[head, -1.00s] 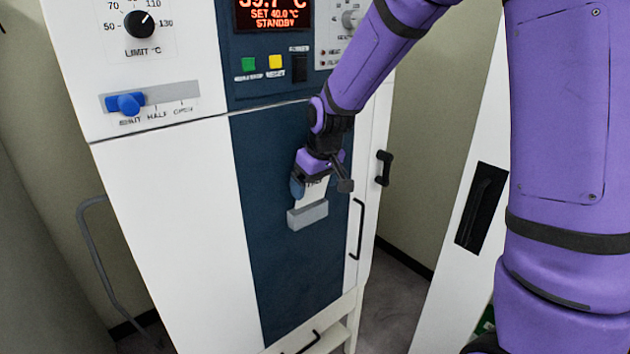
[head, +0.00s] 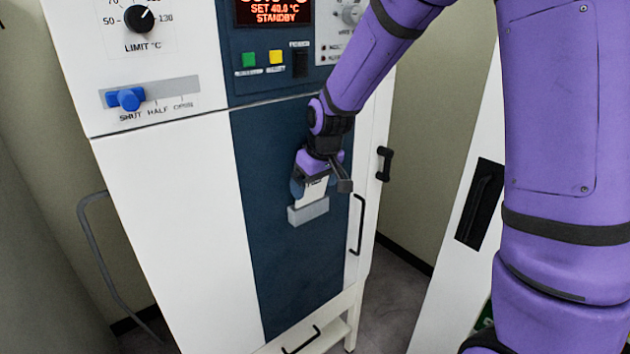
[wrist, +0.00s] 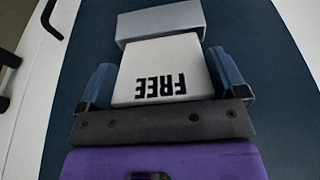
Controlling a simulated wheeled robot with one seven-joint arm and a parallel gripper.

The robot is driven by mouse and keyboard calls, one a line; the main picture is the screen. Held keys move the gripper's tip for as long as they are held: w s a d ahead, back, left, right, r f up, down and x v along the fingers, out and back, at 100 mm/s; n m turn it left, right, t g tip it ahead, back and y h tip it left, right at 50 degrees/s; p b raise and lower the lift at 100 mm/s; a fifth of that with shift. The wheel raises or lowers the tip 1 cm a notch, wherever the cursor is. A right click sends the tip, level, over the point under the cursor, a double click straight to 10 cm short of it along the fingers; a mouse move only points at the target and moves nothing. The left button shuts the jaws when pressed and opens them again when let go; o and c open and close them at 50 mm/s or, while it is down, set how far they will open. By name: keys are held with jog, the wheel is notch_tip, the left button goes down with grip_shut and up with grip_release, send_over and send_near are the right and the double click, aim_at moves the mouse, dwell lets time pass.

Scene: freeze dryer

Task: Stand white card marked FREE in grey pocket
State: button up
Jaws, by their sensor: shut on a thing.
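The white card (wrist: 160,66) marked FREE shows in the wrist view, its lettering upside down there. It also shows in the head view (head: 312,192). My gripper (wrist: 168,88) is shut on the card, with a blue finger at each side of it. In the head view my gripper (head: 312,188) is at the dark blue front panel, just above the grey pocket (head: 308,212). The card's far end meets the pocket's edge (wrist: 162,20) in the wrist view. I cannot tell how deep the card sits in the pocket.
The pocket is on the dark blue panel (head: 290,270) of the white freeze dryer (head: 180,230). A black door handle (head: 358,225) stands out to the right of the pocket. A blue lever (head: 126,99) and coloured buttons (head: 275,61) are higher up.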

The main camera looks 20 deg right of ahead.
aim_at(312, 195)
jog(key=shift+x, duration=1.55)
jog(key=shift+f, duration=0.1)
jog(key=o, duration=0.8)
jog(key=shift+r, duration=0.75)
jog(key=shift+v, duration=2.7)
jog(key=shift+s, duration=0.15)
